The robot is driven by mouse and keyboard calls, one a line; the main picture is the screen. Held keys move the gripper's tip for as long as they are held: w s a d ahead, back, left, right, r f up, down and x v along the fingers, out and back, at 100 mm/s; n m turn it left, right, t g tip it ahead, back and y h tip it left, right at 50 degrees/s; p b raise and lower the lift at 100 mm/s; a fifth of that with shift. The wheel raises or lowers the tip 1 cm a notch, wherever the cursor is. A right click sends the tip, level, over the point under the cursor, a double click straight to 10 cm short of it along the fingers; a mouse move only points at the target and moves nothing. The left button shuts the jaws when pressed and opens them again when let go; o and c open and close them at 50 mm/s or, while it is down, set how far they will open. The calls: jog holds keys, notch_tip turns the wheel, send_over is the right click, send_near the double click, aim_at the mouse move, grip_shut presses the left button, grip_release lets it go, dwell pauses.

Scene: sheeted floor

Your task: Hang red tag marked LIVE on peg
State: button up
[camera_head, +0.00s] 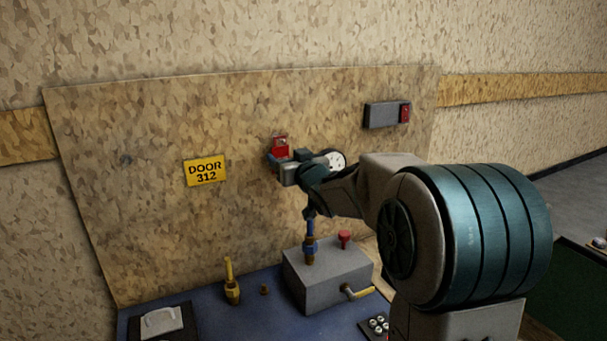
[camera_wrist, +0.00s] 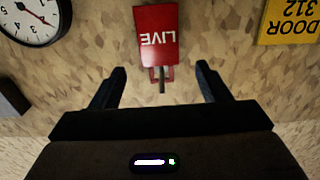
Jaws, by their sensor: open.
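The red tag (camera_wrist: 157,40) with white LIVE lettering is upside down in the wrist view, as is the door sign. A red loop (camera_wrist: 152,74) at the tag's top surrounds a dark peg (camera_wrist: 162,84), so the tag appears to hang on it against the board. In the head view the tag (camera_head: 281,151) shows just above my gripper (camera_head: 285,160), which partly hides it. My gripper (camera_wrist: 161,68) is open, its fingers apart on either side of the loop, with a gap to each. I see no finger touching the tag.
A yellow DOOR 312 sign (camera_head: 205,171) is left of the tag. Below, a grey box (camera_head: 325,277) with fittings stands on the blue surface (camera_head: 262,318).

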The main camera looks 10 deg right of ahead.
jog(key=s+d+b, duration=0.1)
jog(key=s+d, duration=0.1)
jog(key=s, duration=0.7)
jog(key=s+d+f+m+g+h, duration=0.25)
jog(key=s+f+g+h, duration=0.35)
jog(key=s+f, duration=0.5)
jog(key=s+a+f+g+y, duration=0.1)
jog(key=s+f+g, duration=0.3)
jog(key=s, duration=0.5)
jog(key=s+a+f+g+y, duration=0.1)
jog(key=s+a+f+g, duration=0.3)
jog(key=s, duration=0.5)
jog(key=shift+s+f+y, duration=0.15)
jog(key=shift+s+y, duration=0.15)
jog(key=shift+s, duration=0.1)
dwell(1.1)
